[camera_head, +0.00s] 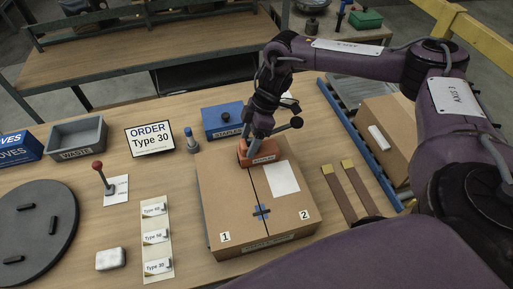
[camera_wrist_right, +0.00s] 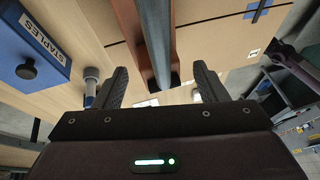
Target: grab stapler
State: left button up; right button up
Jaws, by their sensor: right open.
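The stapler (camera_head: 258,157) is orange with a dark label and stands on top of the closed cardboard box (camera_head: 222,203), near its far edge. My right gripper (camera_head: 262,130) is right above and behind it, pointing down. In the right wrist view, the fingers of my right gripper (camera_wrist_right: 160,82) are apart. The stapler (camera_wrist_right: 133,35) shows there as an orange body with a grey bar, lying in line with the gap between the fingers. I see clear space on both sides of it. My left gripper is not in view.
A blue staples box (camera_head: 222,119) stands behind the cardboard box and also shows in the wrist view (camera_wrist_right: 32,48). An order sign (camera_head: 150,138), a grey waste bin (camera_head: 77,137) and a red-knobbed lever (camera_head: 103,176) stand left. A roller conveyor (camera_head: 345,120) runs along the right.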

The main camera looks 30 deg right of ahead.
jog(key=shift+c, duration=0.5)
grip_shut()
